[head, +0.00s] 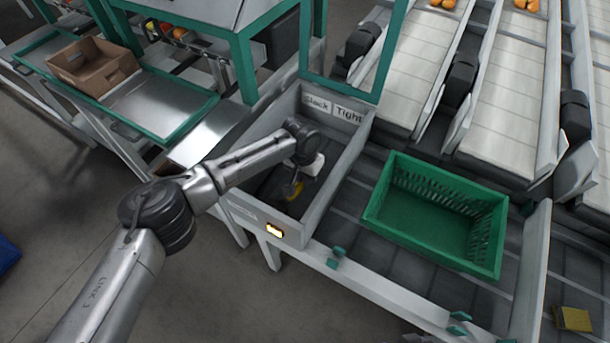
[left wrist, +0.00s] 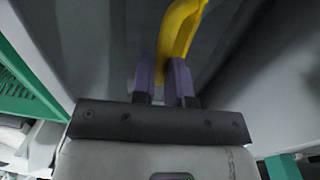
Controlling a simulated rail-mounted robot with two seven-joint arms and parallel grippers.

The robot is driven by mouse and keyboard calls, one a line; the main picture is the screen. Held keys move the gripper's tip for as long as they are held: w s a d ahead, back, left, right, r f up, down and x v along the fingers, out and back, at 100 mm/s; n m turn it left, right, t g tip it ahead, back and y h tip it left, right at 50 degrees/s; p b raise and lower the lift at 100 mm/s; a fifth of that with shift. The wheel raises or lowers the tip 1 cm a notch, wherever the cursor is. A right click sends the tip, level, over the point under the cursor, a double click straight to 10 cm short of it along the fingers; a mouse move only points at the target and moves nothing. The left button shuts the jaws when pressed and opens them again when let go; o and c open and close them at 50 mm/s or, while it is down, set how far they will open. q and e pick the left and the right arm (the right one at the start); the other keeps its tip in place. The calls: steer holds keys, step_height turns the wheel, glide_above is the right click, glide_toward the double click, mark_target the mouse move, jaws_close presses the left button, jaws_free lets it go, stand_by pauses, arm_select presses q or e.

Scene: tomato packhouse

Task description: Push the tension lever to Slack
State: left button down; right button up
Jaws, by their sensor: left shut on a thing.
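The tension lever (head: 293,190) is yellow and shows low inside a grey open-topped box (head: 338,193). My left gripper (head: 301,178) reaches down into the box and partly hides the lever. In the left wrist view the yellow lever (left wrist: 177,38) curves up from between the purple-grey fingers of my left gripper (left wrist: 163,80), which is shut on it. Labels on the box's far wall read Slack (head: 318,103) at left and Tight (head: 349,115) at right. The lever's exact setting is hard to tell.
A green crate (head: 428,258) stands on the rollers right of the box. A green frame post (head: 395,55) rises behind the box. A cardboard box (head: 92,68) sits on a bench at upper left. The box walls stand close around my left gripper.

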arm_select(q)
steer(key=shift+a+r+p, duration=0.1)
steer(key=shift+r+p, duration=0.05)
steer(key=shift+p, duration=0.35)
steer(key=w+a+g+h+p, duration=0.1)
steer(key=w+a+h, duration=0.2)
steer(key=a, duration=0.4)
steer(key=shift+w+r+g+h, duration=0.3)
steer(key=shift+g, duration=0.1)
steer(key=shift+a, duration=0.15)
steer(key=c, duration=1.1)
jaws_free()
steer(key=shift+r, duration=0.1)
